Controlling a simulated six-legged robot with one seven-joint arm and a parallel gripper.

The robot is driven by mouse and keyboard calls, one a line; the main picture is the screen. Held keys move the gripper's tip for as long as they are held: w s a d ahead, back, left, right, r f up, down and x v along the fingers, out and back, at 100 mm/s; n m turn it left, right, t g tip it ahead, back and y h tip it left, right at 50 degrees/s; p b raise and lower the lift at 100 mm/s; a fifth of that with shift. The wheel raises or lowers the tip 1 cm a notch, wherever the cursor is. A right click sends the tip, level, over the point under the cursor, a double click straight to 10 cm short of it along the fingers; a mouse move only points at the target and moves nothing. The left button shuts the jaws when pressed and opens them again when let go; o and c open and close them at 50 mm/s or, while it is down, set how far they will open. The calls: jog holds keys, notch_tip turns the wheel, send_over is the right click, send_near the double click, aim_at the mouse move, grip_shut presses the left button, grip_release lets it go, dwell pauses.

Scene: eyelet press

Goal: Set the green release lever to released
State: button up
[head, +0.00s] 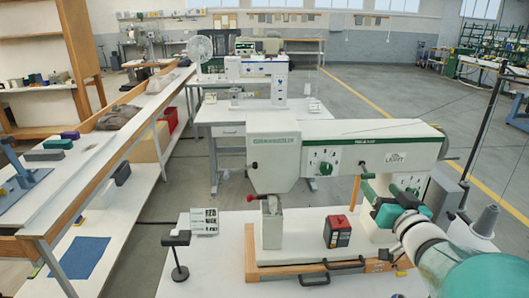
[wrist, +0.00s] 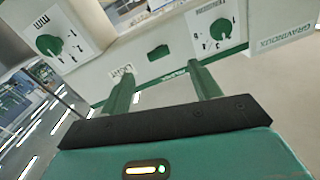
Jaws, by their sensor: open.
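The white press machine (head: 275,165) has a green stripe and a front panel with green dials. In the wrist view, a small dark green piece (wrist: 158,52) sits on the panel between two dials; it looks like the release lever, but its position setting cannot be told. My gripper (wrist: 163,78) is open and empty, its two green fingers pointing at the panel on either side below this piece, apparently apart from it. In the head view my gripper (head: 369,186) is in front of the panel's right part, hiding some of it.
A cone of thread (head: 487,220) is at the right. A long workbench (head: 90,165) runs along the left.

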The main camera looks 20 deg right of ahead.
aim_at(369, 178)
jog(key=x, duration=0.8)
jog(key=shift+w, duration=0.2)
jog(key=shift+c, duration=0.4)
jog(key=c, duration=0.8)
jog(key=shift+f+t, duration=0.25)
jog(key=shift+t, duration=0.35)
jog(key=shift+c, duration=0.2)
jog(key=o, duration=0.9)
